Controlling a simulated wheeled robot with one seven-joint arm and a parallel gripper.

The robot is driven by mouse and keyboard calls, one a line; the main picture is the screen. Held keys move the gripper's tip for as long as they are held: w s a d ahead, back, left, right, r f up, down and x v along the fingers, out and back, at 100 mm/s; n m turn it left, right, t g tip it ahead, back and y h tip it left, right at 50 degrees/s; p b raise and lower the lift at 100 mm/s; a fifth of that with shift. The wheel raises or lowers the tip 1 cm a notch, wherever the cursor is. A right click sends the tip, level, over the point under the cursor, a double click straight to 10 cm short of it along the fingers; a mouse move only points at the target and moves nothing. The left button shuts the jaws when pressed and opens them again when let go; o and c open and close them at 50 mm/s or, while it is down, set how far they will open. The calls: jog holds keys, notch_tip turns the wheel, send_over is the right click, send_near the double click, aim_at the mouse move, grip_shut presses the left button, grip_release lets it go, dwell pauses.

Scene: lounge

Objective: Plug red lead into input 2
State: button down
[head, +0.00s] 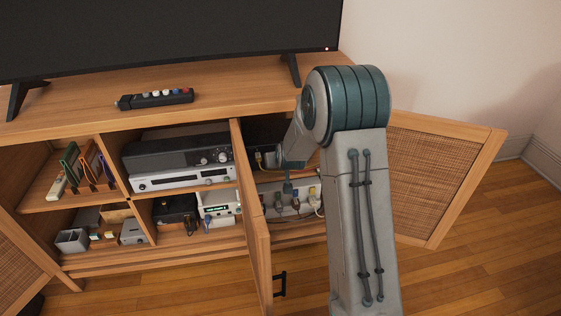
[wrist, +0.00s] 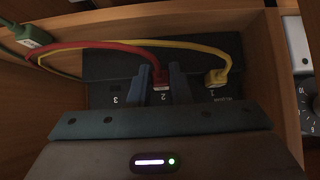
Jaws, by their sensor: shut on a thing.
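In the wrist view the red lead (wrist: 110,44) arches from the left to a red plug (wrist: 160,77) in line with the number 2 on a dark switch box (wrist: 108,68). My gripper (wrist: 162,88) is shut on this plug, one blue finger on each side. The plug's tip and the socket are hidden, so I cannot tell whether it is seated. A yellow lead's plug (wrist: 217,77) is at number 1. No plug shows at number 3. In the head view my arm reaches into the cabinet's right compartment, and its fingers cannot be made out.
A green plug (wrist: 32,36) lies at the left of the wrist view. Wooden compartment walls stand close on both sides. In the head view an open cabinet door (head: 254,215) stands just left of my arm, and a woven door (head: 430,175) is open at right.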

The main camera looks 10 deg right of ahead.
jog(key=shift+w, duration=0.7)
jog(key=c, duration=1.3)
grip_release()
jog(key=shift+o, duration=0.2)
jog(key=p+v, duration=0.3)
jog(key=v, duration=1)
jog(key=shift+s+r, duration=0.25)
jog(key=shift+s, duration=0.05)
jog(key=shift+r, duration=0.15)
jog(key=s+r+g+p, duration=0.3)
jog(key=s+r+p, duration=1)
jog(key=r, duration=0.4)
jog(key=s+r+g+p, duration=0.3)
jog(key=s+r+p, duration=1)
jog(key=s+r, duration=0.3)
jog(key=shift+s+r+g, duration=0.3)
jog(key=shift+r, duration=0.45)
